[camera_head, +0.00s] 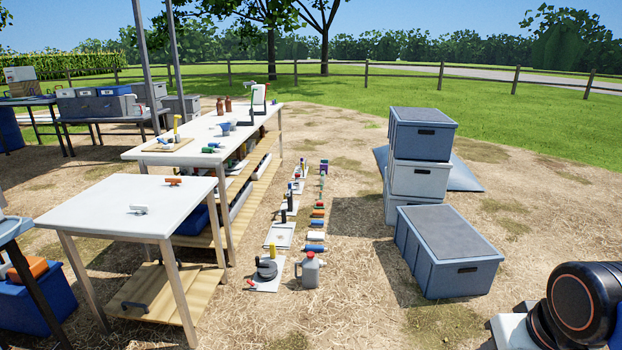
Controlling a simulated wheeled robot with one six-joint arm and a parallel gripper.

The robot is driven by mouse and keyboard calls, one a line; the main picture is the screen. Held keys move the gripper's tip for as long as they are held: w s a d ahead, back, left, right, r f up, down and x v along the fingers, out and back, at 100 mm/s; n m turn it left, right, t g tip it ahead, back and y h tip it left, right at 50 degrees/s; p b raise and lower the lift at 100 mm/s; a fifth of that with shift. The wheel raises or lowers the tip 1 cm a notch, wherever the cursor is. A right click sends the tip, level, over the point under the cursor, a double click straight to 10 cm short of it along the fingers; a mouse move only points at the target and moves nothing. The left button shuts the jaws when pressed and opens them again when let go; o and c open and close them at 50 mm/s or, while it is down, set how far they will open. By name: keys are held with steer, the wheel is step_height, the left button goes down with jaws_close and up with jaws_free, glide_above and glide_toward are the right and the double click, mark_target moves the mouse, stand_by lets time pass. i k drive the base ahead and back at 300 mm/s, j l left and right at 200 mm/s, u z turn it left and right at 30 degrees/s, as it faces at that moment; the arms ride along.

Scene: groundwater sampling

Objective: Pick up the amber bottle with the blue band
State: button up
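Two small brown bottles stand upright at the back of the long white table: one brown bottle (220,107) on the left and another brown bottle (228,104) close beside it. They are too small and far off for me to tell whether either has a blue band. My gripper is not in view. Only a black, orange-ringed part of my arm shows at the lower right, far from the bottles.
The long white table (190,153) holds small tools. A nearer white table (110,212) stands in front of it. Several items line the ground to its right. Stacked crates (420,180) and a grey-blue crate (450,268) stand at right. Straw ground between is partly clear.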

mark_target(219, 105)
steer(key=i+z, duration=0.1)
steer(key=i, duration=0.75)
steer(key=i+j+z, duration=0.1)
steer(key=i, duration=0.75)
steer(key=i+z, duration=0.2)
steer(key=i, duration=1.55)
steer(key=i+u, duration=0.4)
steer(key=i, duration=1.3)
steer(key=i+l, duration=0.1)
steer(key=i, duration=3.35)
steer(key=i+u, duration=0.1)
steer(key=i, duration=0.75)
steer(key=i+l+u, duration=0.1)
steer(key=i, duration=0.75)
steer(key=i+u, duration=0.2)
steer(key=i, duration=0.65)
steer(key=i+l+u, duration=0.25)
steer(key=i, duration=0.6)
steer(key=i+j+u, duration=0.15)
steer(key=i+u, duration=0.6)
steer(key=u, duration=0.15)
steer(key=i+u, duration=0.45)
steer(key=i+l+u, duration=0.25)
steer(key=u, duration=0.15)
